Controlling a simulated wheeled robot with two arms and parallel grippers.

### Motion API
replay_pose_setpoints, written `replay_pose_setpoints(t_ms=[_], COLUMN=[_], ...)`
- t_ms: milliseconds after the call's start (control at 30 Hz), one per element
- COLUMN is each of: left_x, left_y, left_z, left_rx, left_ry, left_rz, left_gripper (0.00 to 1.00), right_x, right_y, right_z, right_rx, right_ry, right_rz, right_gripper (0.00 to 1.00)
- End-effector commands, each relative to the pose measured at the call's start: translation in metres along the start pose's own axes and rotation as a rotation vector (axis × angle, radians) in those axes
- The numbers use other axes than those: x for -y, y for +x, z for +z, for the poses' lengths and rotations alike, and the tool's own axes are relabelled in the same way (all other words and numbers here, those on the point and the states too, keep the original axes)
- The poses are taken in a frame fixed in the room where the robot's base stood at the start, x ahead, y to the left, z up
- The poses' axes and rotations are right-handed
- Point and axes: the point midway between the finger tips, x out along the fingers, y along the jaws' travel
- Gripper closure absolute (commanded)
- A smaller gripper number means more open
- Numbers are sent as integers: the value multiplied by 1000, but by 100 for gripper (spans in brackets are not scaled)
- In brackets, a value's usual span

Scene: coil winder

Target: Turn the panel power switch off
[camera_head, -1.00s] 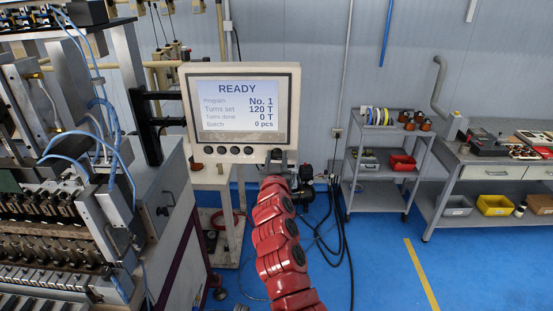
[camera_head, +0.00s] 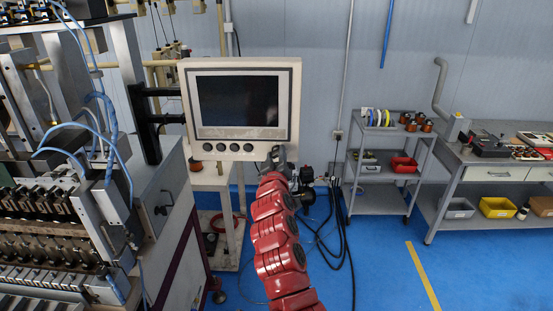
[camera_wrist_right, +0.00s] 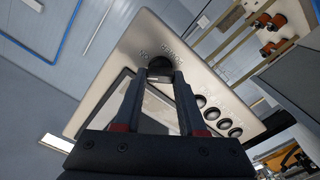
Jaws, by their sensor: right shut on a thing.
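The control panel (camera_head: 238,100) is a cream-framed box on a black bracket, left of centre in the head view, and its screen is dark. A row of several round dark buttons (camera_head: 234,147) runs along its lower edge. In the right wrist view, the panel face (camera_wrist_right: 190,62) shows at a slant, with a black power switch knob (camera_wrist_right: 160,62) near its corner. My right gripper (camera_wrist_right: 159,76) is shut on this knob, and its fingers partly hide it. In the head view my right gripper (camera_head: 277,156) is at the panel's lower right corner. My left gripper is not in view.
The coil winding machine (camera_head: 165,190) fills the left side. A grey shelf cart (camera_head: 378,200) and a workbench (camera_head: 480,172) with bins stand at the right. Dark cables (camera_head: 338,240) hang behind my right arm. The blue floor (camera_head: 385,265) at the right is clear.

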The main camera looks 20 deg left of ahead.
Motion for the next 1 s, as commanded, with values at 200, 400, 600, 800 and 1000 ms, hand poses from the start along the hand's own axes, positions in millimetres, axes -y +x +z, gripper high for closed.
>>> replay_pose_setpoints(t_ms=[200,400,600,800,1000], left_x=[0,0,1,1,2], left_y=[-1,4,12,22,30], left_z=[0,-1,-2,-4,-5], left_rx=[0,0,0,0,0], left_ry=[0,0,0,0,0], left_rz=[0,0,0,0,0], left_gripper=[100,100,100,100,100], right_x=[1,2,2,4,4], right_y=[0,0,0,0,0], right_z=[0,-2,0,0,1], right_rx=[-1,-1,2,3,2], right_ry=[-202,-393,-580,-742,-864], right_rz=[0,-2,-2,-4,-4], right_gripper=[100,100,100,100,100])
